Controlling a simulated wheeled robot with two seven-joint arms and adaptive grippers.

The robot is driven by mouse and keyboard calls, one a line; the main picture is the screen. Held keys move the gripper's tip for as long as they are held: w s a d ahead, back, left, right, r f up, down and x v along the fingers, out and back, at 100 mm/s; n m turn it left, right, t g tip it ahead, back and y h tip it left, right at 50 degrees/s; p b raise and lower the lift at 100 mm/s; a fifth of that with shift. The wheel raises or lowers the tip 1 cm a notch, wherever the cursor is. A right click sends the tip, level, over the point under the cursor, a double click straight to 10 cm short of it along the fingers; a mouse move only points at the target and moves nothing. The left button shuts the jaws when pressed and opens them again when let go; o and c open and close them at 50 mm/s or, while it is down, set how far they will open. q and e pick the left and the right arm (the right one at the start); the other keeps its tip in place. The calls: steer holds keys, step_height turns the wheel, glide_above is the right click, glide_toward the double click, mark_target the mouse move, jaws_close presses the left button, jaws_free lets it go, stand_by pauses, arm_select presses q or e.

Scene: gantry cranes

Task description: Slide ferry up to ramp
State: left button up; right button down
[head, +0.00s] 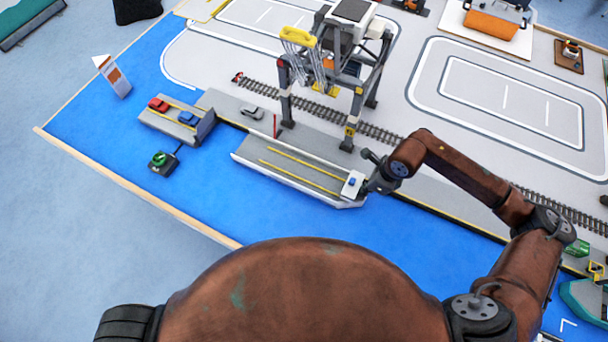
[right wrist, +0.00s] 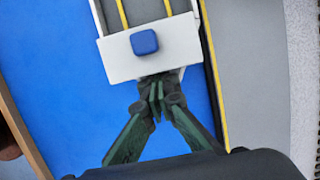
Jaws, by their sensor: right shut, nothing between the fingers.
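The ferry (head: 285,166) is a long grey deck with yellow lines and a white hull, lying on the blue water along the quay. Its white cabin with a blue block on top is at its right end, and shows in the right wrist view (right wrist: 178,45). The apparent ramp (head: 172,127) is a grey platform with yellow lines, left of the ferry, with blue water between them. My right gripper (head: 368,187) is shut and empty at the ferry's cabin end. In the right wrist view its fingertips (right wrist: 155,97) are against or very near that end. My left gripper is out of view.
A red car (head: 158,104) and a blue car (head: 188,118) stand on the grey platform. A box with a green top (head: 160,161) sits on the water in front. A gantry crane (head: 335,60) stands on the quay behind the ferry. Open water lies in front.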

steer(key=b, duration=0.4)
glide_above(324, 181)
steer(key=a, duration=0.1)
steer(key=shift+w, duration=0.25)
stand_by(1.9)
steer(key=shift+s+d+r+p, duration=0.25)
steer(key=shift+s+d+p, duration=0.05)
steer(key=shift+d, duration=0.25)
step_height(324, 181, up, 10)
steer(key=p, duration=0.5)
steer(key=shift+f, duration=0.1)
stand_by(0.5)
